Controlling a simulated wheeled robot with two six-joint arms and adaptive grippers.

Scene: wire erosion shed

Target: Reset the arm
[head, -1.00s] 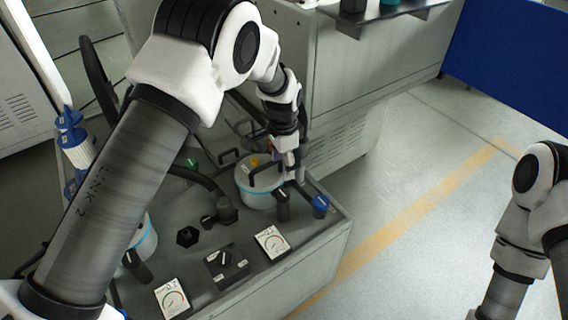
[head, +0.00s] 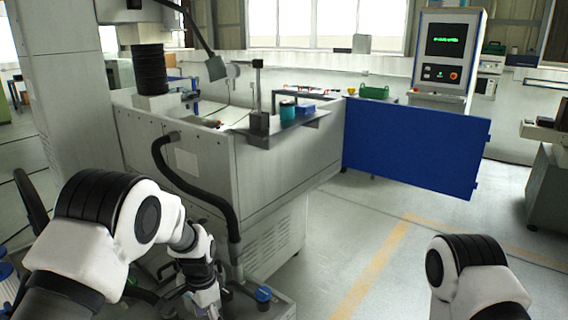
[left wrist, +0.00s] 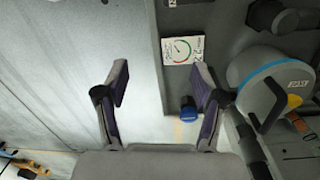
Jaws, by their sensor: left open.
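My left arm comes in from the left in the head view, and its gripper (head: 205,300) is low in the picture, partly cut off by the bottom edge. In the left wrist view both fingers of the left gripper (left wrist: 163,80) are spread apart with nothing between them. The panel edge and a strip of pale floor show behind them. My right arm shows as a white link at the lower right of the head view. Its gripper is out of the picture.
A blue panel (head: 410,148) stands farther back. Floor at centre right is clear.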

